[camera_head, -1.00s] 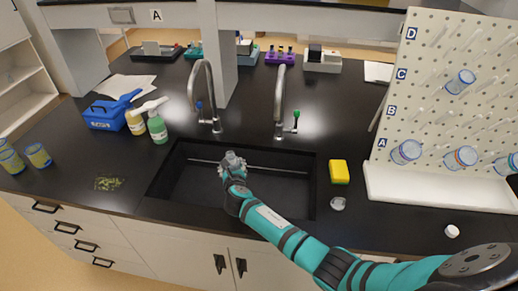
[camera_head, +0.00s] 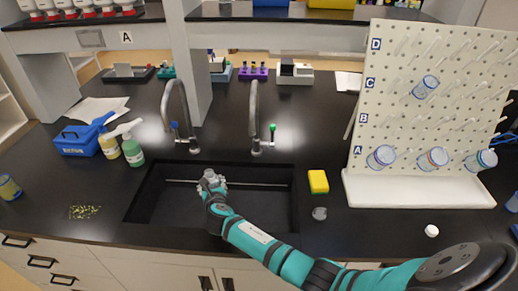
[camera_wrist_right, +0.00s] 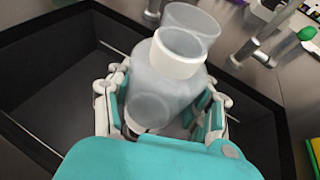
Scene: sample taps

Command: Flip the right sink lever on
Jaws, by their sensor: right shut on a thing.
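The right faucet (camera_head: 254,115) rises behind the sink, with a green-tipped lever (camera_head: 272,128) on its right side. The green tip (camera_wrist_right: 307,33) also shows at the upper right of the right wrist view. The left faucet (camera_head: 168,105) has a blue-tipped lever (camera_head: 175,126). My right gripper (camera_head: 212,184) is over the black sink (camera_head: 270,205), left of and in front of the right faucet. In the right wrist view its fingers (camera_wrist_right: 160,105) are shut around a translucent bottle (camera_wrist_right: 165,85) with a white collar, tilted in that picture. My left gripper is not in view.
A yellow sponge (camera_head: 318,181) and a small clear item (camera_head: 320,213) lie right of the sink. A pegboard rack (camera_head: 400,110) with cups stands further right. Squeeze bottles (camera_head: 132,150) and a blue box (camera_head: 75,140) stand left of the sink.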

